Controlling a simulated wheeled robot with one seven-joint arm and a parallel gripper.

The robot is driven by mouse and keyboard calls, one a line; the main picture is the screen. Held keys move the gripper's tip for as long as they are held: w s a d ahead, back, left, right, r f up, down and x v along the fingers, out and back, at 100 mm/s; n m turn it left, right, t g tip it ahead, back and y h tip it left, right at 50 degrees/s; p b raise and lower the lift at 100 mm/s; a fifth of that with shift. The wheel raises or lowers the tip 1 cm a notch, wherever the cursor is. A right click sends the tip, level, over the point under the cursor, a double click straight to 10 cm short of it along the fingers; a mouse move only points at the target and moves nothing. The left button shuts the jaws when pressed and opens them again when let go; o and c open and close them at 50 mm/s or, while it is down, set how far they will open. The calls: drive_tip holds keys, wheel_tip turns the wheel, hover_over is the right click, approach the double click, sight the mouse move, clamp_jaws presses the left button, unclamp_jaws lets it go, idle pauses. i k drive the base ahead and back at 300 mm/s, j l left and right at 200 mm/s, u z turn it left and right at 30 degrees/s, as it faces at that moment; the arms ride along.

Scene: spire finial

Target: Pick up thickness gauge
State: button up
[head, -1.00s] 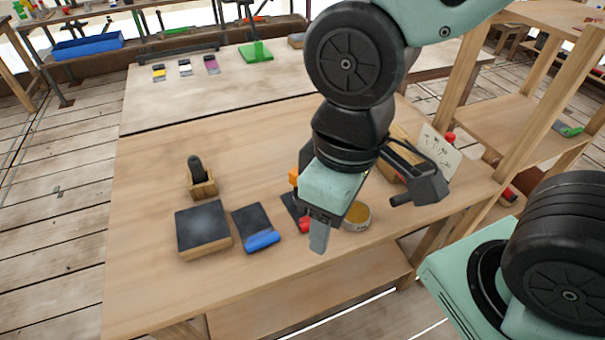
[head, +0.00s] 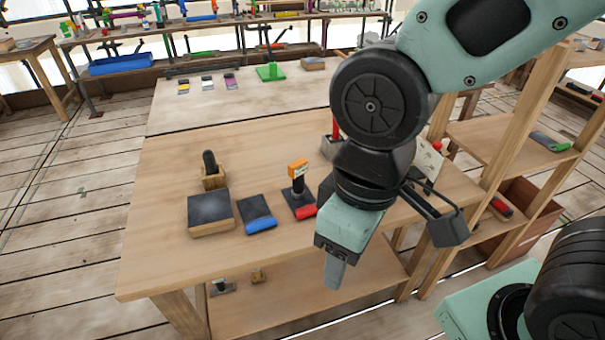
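An upright tool with an orange head and a dark stem (head: 298,180) stands on the wooden table, at a dark pad with a red front edge. It may be the thickness gauge; I cannot be sure at this size. My gripper (head: 335,272) points down, to the right of and nearer than this tool, and overlaps the table's front edge in the picture. Only one finger shows clearly, so its opening cannot be told. No object shows in it. My arm hides part of the table's right side.
On the table (head: 165,245) are a dark-topped block (head: 210,212), a blue-edged dark pad (head: 257,214) and a wooden holder with a black knob (head: 212,176). A red upright thing (head: 336,124) stands behind my arm. The table's front left is clear.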

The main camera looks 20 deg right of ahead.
sight(296, 170)
drive_tip(key=i+j+z, duration=0.4)
drive_tip(key=j, duration=0.3)
drive_tip(key=i+j+z, duration=0.2)
drive_tip(key=j, duration=0.2)
drive_tip(key=i, duration=0.05)
